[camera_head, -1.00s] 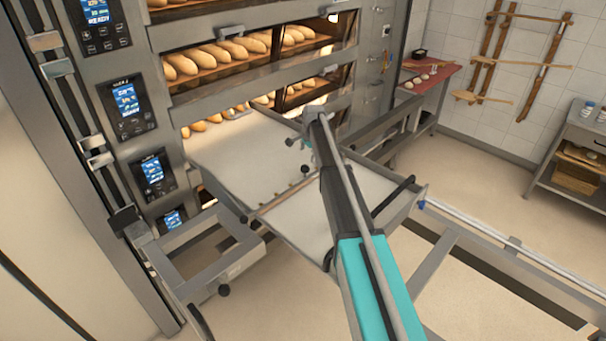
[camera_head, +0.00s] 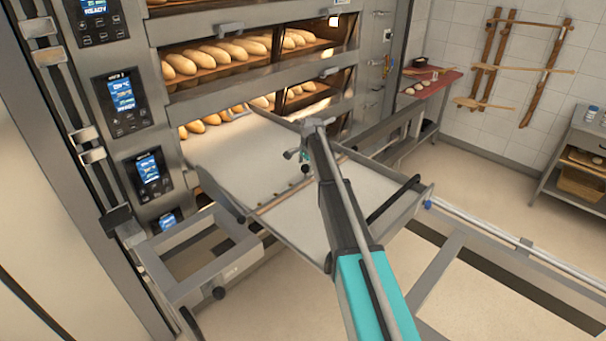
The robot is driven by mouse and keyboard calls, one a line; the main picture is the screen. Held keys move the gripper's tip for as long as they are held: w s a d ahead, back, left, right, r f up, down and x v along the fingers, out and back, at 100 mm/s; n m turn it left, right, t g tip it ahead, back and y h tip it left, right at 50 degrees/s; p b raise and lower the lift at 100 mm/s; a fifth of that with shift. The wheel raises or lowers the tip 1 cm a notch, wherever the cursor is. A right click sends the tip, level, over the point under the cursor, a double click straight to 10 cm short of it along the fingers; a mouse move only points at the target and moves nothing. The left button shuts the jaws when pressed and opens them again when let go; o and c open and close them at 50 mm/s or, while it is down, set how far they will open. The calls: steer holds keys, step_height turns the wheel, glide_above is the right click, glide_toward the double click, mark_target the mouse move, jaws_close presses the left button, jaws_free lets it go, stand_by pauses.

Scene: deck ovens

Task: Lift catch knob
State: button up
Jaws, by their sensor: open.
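The loader (camera_head: 330,212), with a pale flat belt in a metal frame, sits partly inside the lit oven deck. Small dark knobs show along its crossbar, one (camera_head: 305,169) just below my gripper. I cannot tell which knob is the catch knob. My gripper (camera_head: 297,156) is open and small in view, at the far end of my arm above the loader's crossbar. The arm hides part of the belt behind it. Contact between gripper and knob cannot be made out.
The deck oven (camera_head: 180,98) with lit control panels and several loaves stands behind. A metal rail (camera_head: 500,240) runs to the right of the loader. A red-topped bench (camera_head: 440,82) and a shelf table (camera_head: 585,140) stand further right. The floor between them is open.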

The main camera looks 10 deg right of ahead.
steer(key=shift+w+f+b, duration=0.1)
steer(key=shift+f+b, duration=0.25)
steer(key=shift+f, duration=0.25)
jaws_close()
steer(key=shift+r+p, duration=1)
steer(key=shift+w, duration=0.1)
jaws_free()
